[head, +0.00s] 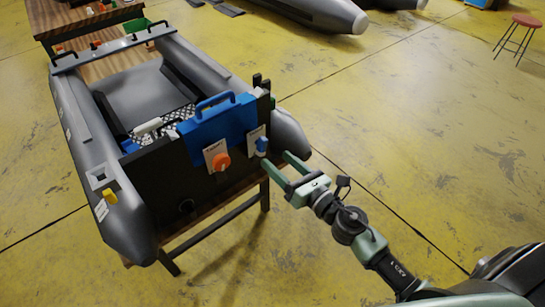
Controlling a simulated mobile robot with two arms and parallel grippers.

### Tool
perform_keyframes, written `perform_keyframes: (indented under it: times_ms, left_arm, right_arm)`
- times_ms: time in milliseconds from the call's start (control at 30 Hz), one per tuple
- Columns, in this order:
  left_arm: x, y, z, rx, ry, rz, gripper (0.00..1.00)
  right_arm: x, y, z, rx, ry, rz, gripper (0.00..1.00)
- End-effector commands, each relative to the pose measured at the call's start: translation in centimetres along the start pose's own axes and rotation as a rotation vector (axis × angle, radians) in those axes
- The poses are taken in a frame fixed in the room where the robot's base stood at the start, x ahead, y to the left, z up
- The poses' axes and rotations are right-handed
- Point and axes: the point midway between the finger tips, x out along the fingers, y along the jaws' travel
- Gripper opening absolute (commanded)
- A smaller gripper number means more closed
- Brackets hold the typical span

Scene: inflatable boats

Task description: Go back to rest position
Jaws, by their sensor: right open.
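My right gripper (277,168) is in the head view, its arm reaching in from the lower right. Its two green fingers are spread and point at the stern of a grey inflatable boat (85,140). Nothing shows between the fingers. The fingertips are close to a small blue-and-white fitting (262,146) on the stern board; I cannot tell whether they touch it. My left gripper is not in view.
The boat rests on a wooden table (232,205). A blue clamp-like part (218,125) and an orange knob (221,162) are on the stern. A red stool (527,21) stands far right. The yellow floor (430,130) to the right is mostly clear.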

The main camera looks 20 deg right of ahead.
Motion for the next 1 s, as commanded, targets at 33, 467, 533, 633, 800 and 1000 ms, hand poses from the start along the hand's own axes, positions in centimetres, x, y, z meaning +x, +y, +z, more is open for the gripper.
perform_keyframes:
  times_ms: [33,467,533,633,800,1000]
  left_arm:
    - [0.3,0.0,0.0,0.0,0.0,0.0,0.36]
    - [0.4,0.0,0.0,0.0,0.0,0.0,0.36]
    - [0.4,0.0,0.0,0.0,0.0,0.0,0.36]
    - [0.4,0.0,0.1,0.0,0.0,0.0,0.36]
    - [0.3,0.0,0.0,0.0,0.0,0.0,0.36]
    - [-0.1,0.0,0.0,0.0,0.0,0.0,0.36]
  right_arm:
    - [-0.6,-0.1,-0.2,0.0,0.001,0.0,0.58]
    - [-1.4,0.0,0.0,0.0,0.0,0.001,0.58]
    - [-1.3,0.0,0.0,0.0,0.0,0.001,0.58]
    - [-1.3,0.0,0.0,0.001,0.0,0.001,0.58]
    - [-1.5,-1.7,-2.7,0.132,0.038,-0.05,0.58]
    - [-4.3,-7.7,-14.0,0.668,0.143,-0.301,0.58]
